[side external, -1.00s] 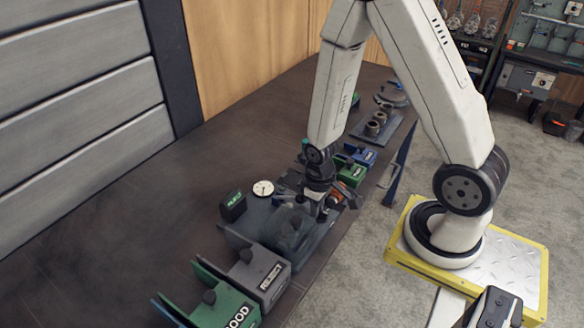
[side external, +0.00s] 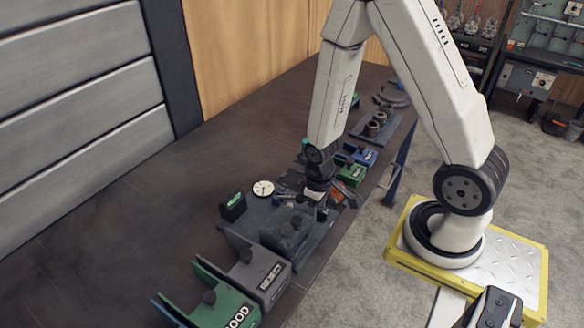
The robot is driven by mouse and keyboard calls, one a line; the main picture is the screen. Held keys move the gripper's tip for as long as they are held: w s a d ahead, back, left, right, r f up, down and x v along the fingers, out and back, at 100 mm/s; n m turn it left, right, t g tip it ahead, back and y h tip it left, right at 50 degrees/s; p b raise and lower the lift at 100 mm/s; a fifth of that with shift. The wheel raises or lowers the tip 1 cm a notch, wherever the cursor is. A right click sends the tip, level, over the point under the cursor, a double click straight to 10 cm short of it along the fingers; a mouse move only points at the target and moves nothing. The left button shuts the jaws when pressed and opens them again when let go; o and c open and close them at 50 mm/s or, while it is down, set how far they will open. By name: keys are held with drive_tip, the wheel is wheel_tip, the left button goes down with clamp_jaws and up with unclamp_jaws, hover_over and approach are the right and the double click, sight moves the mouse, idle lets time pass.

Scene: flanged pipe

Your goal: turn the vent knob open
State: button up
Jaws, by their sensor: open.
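My gripper (side external: 319,202) points down over the right end of a dark grey fixture (side external: 245,241) on the bench. Its jaws are open, but the fingertips are small and partly lost against dark parts. A dark, blocky part (side external: 288,226) sits on the fixture, just left of and nearer the camera than my gripper. A round white gauge (side external: 263,188) stands behind it, beside a small black box with a green display (side external: 233,205). I cannot pick out the vent knob; it may be hidden by my gripper or too small to tell.
A green bin marked GOOD (side external: 222,302) and a grey bin (side external: 262,275) stand at the front. Small green (side external: 351,172) and blue (side external: 361,156) bins lie beyond my gripper, with a tray of cylindrical parts (side external: 374,129) farther back. The bench's left side is clear.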

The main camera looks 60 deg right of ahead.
drive_tip(key=shift+r, duration=0.1)
drive_tip(key=shift+r, duration=3.75)
drive_tip(key=shift+a+r, duration=0.1)
drive_tip(key=shift+r, duration=0.05)
drive_tip(key=w+a+r+t, duration=0.1)
drive_tip(key=a+r+t, duration=0.1)
drive_tip(key=a+r, duration=0.2)
wheel_tip(320, 180, up, 2)
drive_tip(key=shift+a+r+t, duration=0.1)
drive_tip(key=shift+a+t, duration=0.05)
drive_tip(key=shift+t, duration=0.15)
drive_tip(key=shift+w, duration=0.1)
